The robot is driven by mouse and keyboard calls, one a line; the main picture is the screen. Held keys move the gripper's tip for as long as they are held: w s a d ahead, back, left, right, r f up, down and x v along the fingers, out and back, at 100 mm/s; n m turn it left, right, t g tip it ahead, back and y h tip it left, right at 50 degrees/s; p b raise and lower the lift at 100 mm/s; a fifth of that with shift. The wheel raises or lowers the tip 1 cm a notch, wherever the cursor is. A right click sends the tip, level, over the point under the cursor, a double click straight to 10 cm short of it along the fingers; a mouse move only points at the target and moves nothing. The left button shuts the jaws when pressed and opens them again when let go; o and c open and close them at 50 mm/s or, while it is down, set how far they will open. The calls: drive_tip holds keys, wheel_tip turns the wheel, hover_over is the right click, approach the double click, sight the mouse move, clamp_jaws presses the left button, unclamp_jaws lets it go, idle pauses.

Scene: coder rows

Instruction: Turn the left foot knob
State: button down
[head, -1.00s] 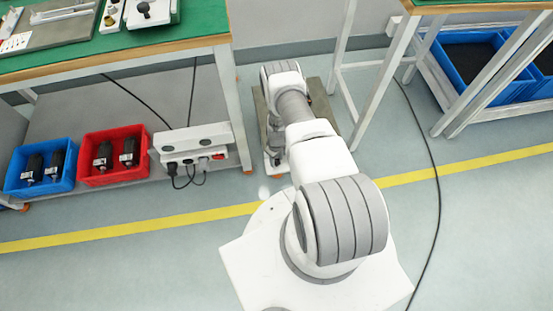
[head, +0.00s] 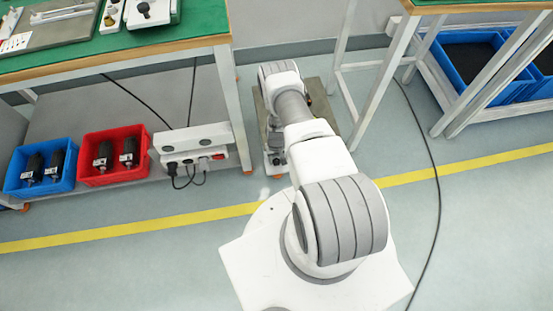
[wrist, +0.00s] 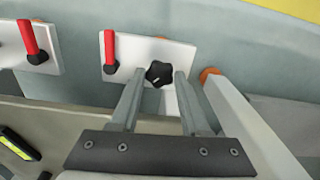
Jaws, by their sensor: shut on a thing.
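A black lobed knob (wrist: 159,74) with a small pale mark on its lower edge sits at the right end of a white plate (wrist: 178,51) in the wrist view. My gripper (wrist: 160,76) is closed around this knob, with one grey finger on each side of it. A red lever (wrist: 110,48) on a black pivot stands on the same plate, left of the knob.
A second white plate with a red lever (wrist: 29,40) lies further left. A white leg with an orange foot (wrist: 208,74) stands close right of my fingers. In the head view, a power strip (head: 191,145), red bin (head: 115,156) and blue bin (head: 42,168) lie left of my arm.

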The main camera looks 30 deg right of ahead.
drive_tip(key=m, duration=0.6)
drive_tip(key=shift+w, duration=0.1)
drive_tip(key=m, duration=0.6)
drive_tip(key=shift+m, duration=0.4)
drive_tip(key=m, duration=0.6)
drive_tip(key=shift+a, duration=0.1)
drive_tip(key=m, duration=0.5)
drive_tip(key=shift+f+m, duration=0.1)
drive_tip(key=shift+m, duration=0.3)
drive_tip(key=shift+a, duration=0.1)
drive_tip(key=shift+c, duration=1.9)
unclamp_jaws()
